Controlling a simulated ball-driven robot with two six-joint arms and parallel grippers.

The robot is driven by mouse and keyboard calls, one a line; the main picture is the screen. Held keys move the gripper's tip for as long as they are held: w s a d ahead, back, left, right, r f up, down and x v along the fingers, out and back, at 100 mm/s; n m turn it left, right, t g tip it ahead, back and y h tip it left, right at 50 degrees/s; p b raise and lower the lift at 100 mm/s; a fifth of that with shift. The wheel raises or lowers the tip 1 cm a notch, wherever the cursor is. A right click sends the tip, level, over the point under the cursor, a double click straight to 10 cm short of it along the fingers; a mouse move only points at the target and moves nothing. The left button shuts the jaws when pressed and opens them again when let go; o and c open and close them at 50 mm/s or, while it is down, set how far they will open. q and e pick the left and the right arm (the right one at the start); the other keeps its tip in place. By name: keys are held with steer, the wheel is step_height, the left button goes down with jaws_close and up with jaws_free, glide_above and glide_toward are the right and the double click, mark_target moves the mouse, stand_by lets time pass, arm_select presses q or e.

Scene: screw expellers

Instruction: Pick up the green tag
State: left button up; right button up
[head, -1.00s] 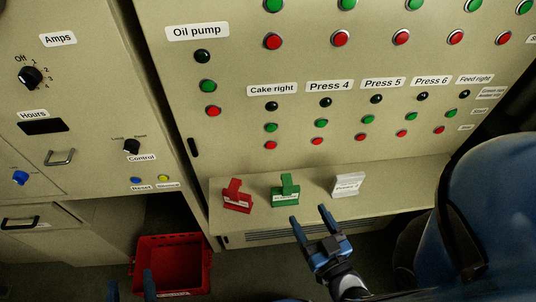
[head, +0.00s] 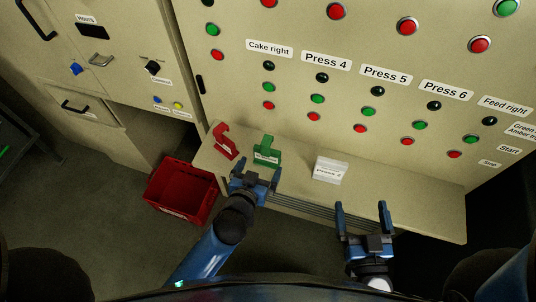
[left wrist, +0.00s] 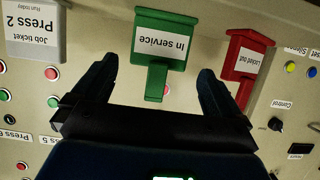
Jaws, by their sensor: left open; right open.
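The green tag (head: 267,147) stands on the ledge below the control panel, with a white label that reads "In service" in the left wrist view (left wrist: 160,70). My left gripper (head: 257,174) is open just in front of the green tag. My right gripper (head: 362,207) is open and empty, in front of the ledge to the right.
A red "Locked out" tag (head: 223,141) stands to the left of the green tag on the ledge (head: 395,187). A white "Press 2" job ticket (head: 330,171) is to the right. A red bin (head: 180,191) is on the floor at left. Panel buttons rise behind the ledge.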

mark_target(266, 154)
arm_select(q)
steer(key=x, duration=0.2)
steer(key=shift+w+a+f, duration=0.15)
steer(key=shift+w+a, duration=0.05)
steer(key=shift+w, duration=0.1)
steer(key=shift+w+d+p, duration=0.25)
steer(key=shift+w+p, duration=0.05)
steer(key=shift+p, duration=0.1)
steer(key=p+x, duration=0.1)
steer(key=x, duration=0.2)
steer(key=shift+w+d, duration=0.25)
steer(key=shift+w, duration=0.1)
steer(key=shift+w+d+f, duration=0.1)
steer(key=shift+w+f, duration=0.1)
steer(key=shift+w, duration=0.2)
steer(key=shift+c, duration=0.2)
steer(key=c, duration=0.7)
steer(key=shift+r, duration=0.15)
